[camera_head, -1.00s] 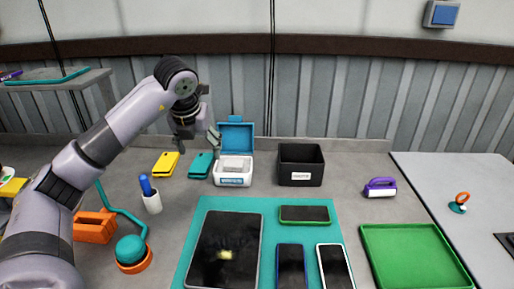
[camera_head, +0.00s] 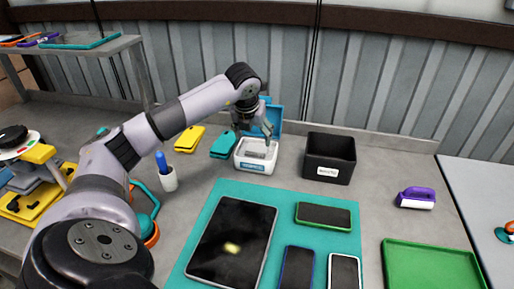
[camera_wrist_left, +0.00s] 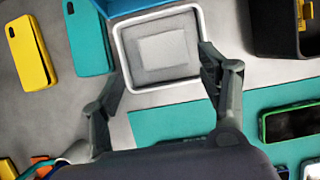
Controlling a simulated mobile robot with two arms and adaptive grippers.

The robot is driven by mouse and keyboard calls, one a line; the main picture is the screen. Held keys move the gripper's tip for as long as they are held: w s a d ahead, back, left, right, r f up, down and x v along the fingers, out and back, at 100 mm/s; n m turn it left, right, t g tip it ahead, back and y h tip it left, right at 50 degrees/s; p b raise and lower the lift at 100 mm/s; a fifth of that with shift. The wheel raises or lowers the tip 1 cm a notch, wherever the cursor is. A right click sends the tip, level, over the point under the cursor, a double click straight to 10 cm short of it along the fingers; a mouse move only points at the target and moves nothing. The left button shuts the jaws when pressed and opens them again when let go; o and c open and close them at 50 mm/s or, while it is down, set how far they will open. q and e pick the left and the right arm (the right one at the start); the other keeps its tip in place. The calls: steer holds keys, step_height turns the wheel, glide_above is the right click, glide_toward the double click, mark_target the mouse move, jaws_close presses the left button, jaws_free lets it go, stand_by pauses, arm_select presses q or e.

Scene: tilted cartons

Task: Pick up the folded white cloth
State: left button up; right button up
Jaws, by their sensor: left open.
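A pale folded cloth (camera_wrist_left: 162,47) lies inside a small white box (camera_wrist_left: 131,73) with its blue lid open, seen in the left wrist view. In the head view the cloth (camera_head: 256,149) shows greyish in the mouth of the white box (camera_head: 256,165). The blue lid (camera_head: 275,115) stands up behind the box, partly hidden by my arm. My left gripper (camera_head: 254,137) is over the box, open and empty. In the left wrist view its fingers (camera_wrist_left: 158,85) are spread on either side of the box's near end. My right gripper is not in view.
A black bin (camera_head: 330,160) stands right of the box. Yellow (camera_head: 188,139) and teal phone-shaped cases (camera_head: 225,145) lie to its left. In front, a teal mat (camera_head: 212,212) holds a tablet (camera_head: 232,240) and several phones. A green tray (camera_head: 430,265) is at the right.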

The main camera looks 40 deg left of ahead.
mark_target(257, 146)
arm_select(q)
steer(key=shift+w+a+f, duration=0.15)
steer(key=shift+w+f, duration=0.1)
steer(key=shift+f, duration=0.4)
steer(key=p+x, duration=0.2)
steer(key=x, duration=0.3)
steer(key=shift+w+f, duration=0.15)
steer(key=shift+w, duration=0.05)
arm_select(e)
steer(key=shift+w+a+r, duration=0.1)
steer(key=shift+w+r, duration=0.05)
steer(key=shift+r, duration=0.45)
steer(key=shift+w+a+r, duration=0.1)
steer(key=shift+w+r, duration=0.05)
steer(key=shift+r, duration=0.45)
arm_select(q)
steer(key=shift+c, duration=0.3)
steer(key=c, duration=0.8)
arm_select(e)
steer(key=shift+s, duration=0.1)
arm_select(q)
steer(key=shift+o, duration=0.2)
steer(key=shift+r, duration=0.7)
step_height(257, 146, up, 19)
steer(key=b, duration=0.2)
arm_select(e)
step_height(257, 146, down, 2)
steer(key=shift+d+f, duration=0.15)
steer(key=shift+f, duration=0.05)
